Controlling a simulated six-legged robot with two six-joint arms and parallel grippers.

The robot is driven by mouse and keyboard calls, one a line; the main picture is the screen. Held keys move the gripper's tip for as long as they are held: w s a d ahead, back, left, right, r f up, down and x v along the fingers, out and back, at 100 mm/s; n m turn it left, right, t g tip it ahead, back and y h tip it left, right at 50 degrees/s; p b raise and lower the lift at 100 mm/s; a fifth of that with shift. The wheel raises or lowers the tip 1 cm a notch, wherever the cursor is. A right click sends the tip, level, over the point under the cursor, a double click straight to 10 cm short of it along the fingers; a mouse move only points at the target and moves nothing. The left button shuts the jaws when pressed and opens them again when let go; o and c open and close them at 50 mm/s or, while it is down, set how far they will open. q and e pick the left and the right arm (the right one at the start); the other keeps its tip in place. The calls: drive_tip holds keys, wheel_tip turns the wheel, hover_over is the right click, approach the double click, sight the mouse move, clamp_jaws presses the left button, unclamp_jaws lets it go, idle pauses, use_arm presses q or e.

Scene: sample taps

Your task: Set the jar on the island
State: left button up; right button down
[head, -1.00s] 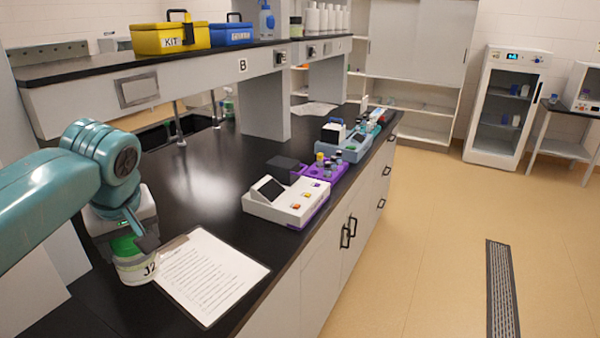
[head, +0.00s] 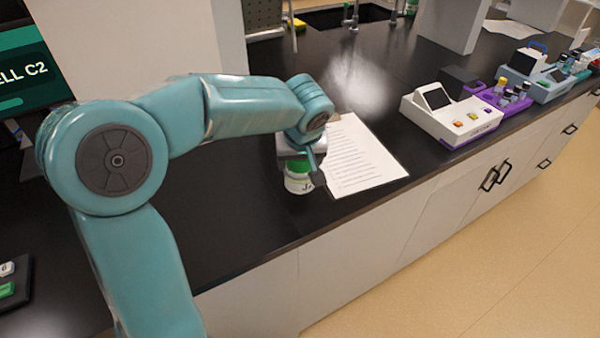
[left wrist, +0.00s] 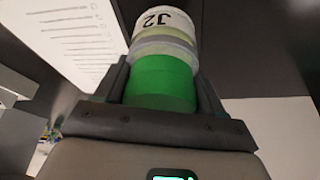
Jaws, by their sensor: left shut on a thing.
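The jar is upright at the black island top (head: 240,215), just left of the clipboard. I cannot tell whether its base touches the top. My right gripper is not in view.
A clipboard with a printed sheet (head: 360,158) lies right beside the jar. A white instrument (head: 450,115) and a purple rack (head: 505,100) stand farther right. A screen (head: 30,75) is at the left. The front counter strip is clear.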

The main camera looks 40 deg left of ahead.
sight(301, 173)
use_arm(q)
drive_tip(key=f, duration=0.4)
drive_tip(key=shift+w+f, duration=0.1)
drive_tip(key=shift+w, duration=0.1)
drive_tip(key=shift+s, duration=0.2)
drive_tip(key=shift+w+f+b, duration=0.15)
drive_tip(key=shift+b, duration=0.25)
drive_tip(key=o, duration=1.1)
drive_tip(key=shift+o, duration=0.2)
drive_tip(key=shift+r, duration=0.2)
